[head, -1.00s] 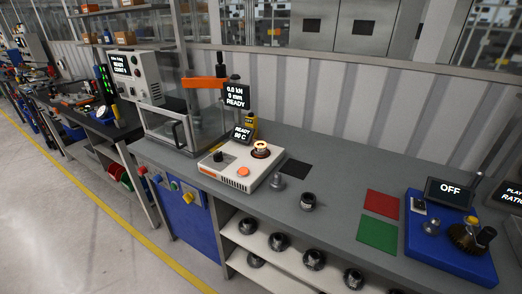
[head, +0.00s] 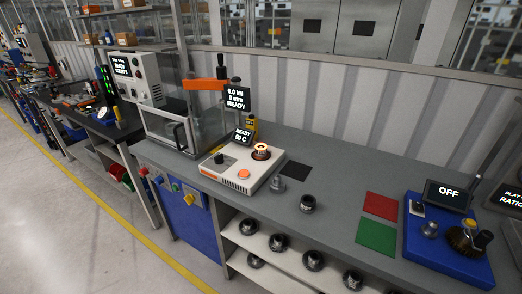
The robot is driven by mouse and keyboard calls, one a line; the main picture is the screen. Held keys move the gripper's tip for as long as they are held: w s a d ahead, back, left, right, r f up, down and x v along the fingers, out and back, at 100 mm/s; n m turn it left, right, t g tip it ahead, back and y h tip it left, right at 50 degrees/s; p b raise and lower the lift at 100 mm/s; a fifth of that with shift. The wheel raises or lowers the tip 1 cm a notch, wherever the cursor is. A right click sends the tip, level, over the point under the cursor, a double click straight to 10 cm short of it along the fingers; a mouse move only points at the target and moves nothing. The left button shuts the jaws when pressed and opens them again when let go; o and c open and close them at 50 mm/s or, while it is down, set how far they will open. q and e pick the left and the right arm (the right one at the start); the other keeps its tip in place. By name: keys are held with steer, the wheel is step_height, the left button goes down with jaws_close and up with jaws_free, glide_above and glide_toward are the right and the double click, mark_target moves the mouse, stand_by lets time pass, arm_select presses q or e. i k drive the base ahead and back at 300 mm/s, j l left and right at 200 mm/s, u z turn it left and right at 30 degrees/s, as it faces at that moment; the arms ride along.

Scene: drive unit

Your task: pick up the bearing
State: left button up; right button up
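A small ring-shaped part, which looks like the bearing (head: 261,150), sits on the right rear of a white heater unit (head: 228,184) on the grey bench. Its top glows orange-white. The heater's small display (head: 243,136) reads READY with a temperature that looks like 90 C. Neither of my grippers shows in the head view.
A press with an orange arm (head: 205,84) and clear guard stands left of the heater. A grey stepped part (head: 277,184), a dark cylindrical part (head: 308,204), a black pad (head: 295,171), red (head: 381,206) and green (head: 376,237) squares and a blue fixture (head: 440,262) are to the right.

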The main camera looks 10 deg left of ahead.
mark_target(259, 152)
steer(key=i+j+z, duration=0.1)
steer(key=j+z, duration=0.25)
steer(key=j, duration=0.15)
steer(key=j+z, duration=0.75)
steer(key=j, duration=0.25)
